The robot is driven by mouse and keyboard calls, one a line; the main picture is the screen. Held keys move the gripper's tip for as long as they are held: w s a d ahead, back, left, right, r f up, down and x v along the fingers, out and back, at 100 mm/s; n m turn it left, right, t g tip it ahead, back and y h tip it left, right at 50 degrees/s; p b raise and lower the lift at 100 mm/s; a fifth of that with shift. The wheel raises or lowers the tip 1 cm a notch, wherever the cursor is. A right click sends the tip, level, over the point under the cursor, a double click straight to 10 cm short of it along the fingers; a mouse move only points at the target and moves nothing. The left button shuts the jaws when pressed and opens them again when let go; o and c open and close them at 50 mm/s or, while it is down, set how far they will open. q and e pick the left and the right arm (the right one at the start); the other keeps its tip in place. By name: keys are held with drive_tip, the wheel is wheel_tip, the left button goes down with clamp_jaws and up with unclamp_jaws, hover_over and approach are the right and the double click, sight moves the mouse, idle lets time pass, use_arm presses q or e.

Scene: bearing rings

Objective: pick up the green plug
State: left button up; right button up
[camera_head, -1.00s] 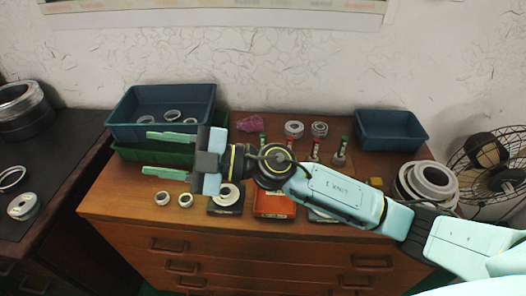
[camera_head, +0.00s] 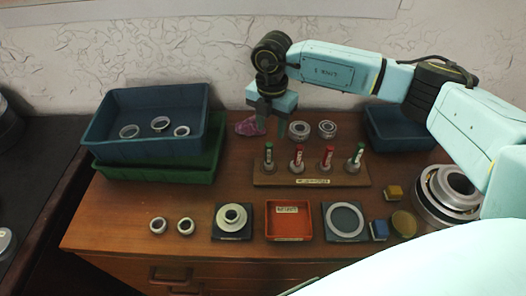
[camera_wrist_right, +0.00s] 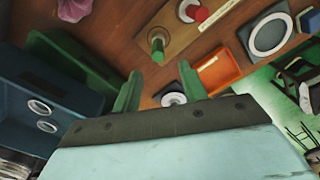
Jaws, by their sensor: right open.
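My right gripper (camera_head: 271,131) points down, open and empty, just above and behind the left green plug in the head view. In the right wrist view, a green plug (camera_wrist_right: 157,46) shows just beyond the gap between the open fingers (camera_wrist_right: 160,72), apart from them. A red plug (camera_wrist_right: 196,13) is beside it. My left gripper is not in view.
A blue bin (camera_head: 146,148) holding rings sits on a green bin (camera_head: 158,174) at left. A purple lump (camera_head: 249,126) and two bearings (camera_head: 299,130) lie behind the rack. In front are a red tray (camera_head: 289,237), ring plates and small blocks. Another blue bin (camera_head: 395,141) is at back right.

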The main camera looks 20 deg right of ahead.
sight(270, 145)
drive_tip(key=f, duration=0.6)
drive_tip(key=shift+s+f, duration=0.1)
drive_tip(key=shift+s, duration=0.2)
drive_tip(key=shift+a+f, duration=0.1)
drive_tip(key=shift+f, duration=0.2)
drive_tip(key=shift+w+f, duration=0.15)
drive_tip(key=shift+f, duration=0.55)
drive_tip(key=f, duration=0.3)
drive_tip(key=shift+w+f, duration=0.3)
drive_tip(key=shift+f, duration=0.2)
drive_tip(key=shift+c, duration=0.3)
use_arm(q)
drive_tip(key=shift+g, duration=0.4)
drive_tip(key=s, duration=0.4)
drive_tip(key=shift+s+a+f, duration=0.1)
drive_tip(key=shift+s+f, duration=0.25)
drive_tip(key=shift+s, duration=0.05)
use_arm(e)
clamp_jaws()
